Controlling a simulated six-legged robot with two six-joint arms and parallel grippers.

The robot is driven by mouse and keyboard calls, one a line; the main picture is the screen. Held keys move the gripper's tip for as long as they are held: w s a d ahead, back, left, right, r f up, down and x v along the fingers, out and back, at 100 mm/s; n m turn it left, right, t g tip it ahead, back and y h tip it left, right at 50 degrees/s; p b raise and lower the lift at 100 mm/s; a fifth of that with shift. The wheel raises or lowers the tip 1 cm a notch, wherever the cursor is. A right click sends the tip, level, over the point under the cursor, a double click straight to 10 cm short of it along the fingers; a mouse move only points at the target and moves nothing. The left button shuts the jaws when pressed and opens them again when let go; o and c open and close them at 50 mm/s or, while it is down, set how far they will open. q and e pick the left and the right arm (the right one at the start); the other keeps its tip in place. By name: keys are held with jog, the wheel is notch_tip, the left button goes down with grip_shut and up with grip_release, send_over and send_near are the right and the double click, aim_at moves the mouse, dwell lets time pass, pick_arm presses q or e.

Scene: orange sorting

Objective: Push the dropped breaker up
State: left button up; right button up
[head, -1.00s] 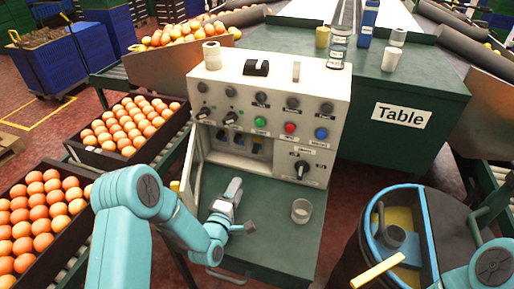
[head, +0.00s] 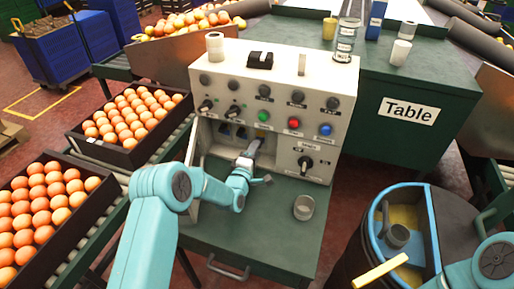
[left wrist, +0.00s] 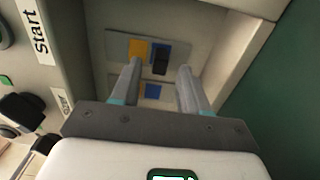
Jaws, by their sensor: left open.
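The dropped breaker (left wrist: 160,64) shows in the left wrist view as a black lever on a plate, with a yellow square on one side of it. It is the right-hand one in the recess of the white control box (head: 232,70). Neighbouring breakers (left wrist: 153,91) show blue squares. My left gripper (head: 254,147) is open and reaches into the recess. In the left wrist view its two fingers (left wrist: 161,72) point at the panel, either side of the dropped breaker. Whether they touch it I cannot tell.
Knobs and coloured buttons (head: 294,122) line the box above the recess. Orange crates (head: 125,158) stand at left, and a blue-rimmed bin (head: 368,225) at right. The green table (head: 350,140) is behind.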

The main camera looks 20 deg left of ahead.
pick_arm(q)
jog(key=shift+w, duration=1.25)
grip_shut()
jog(key=shift+r, duration=1.95)
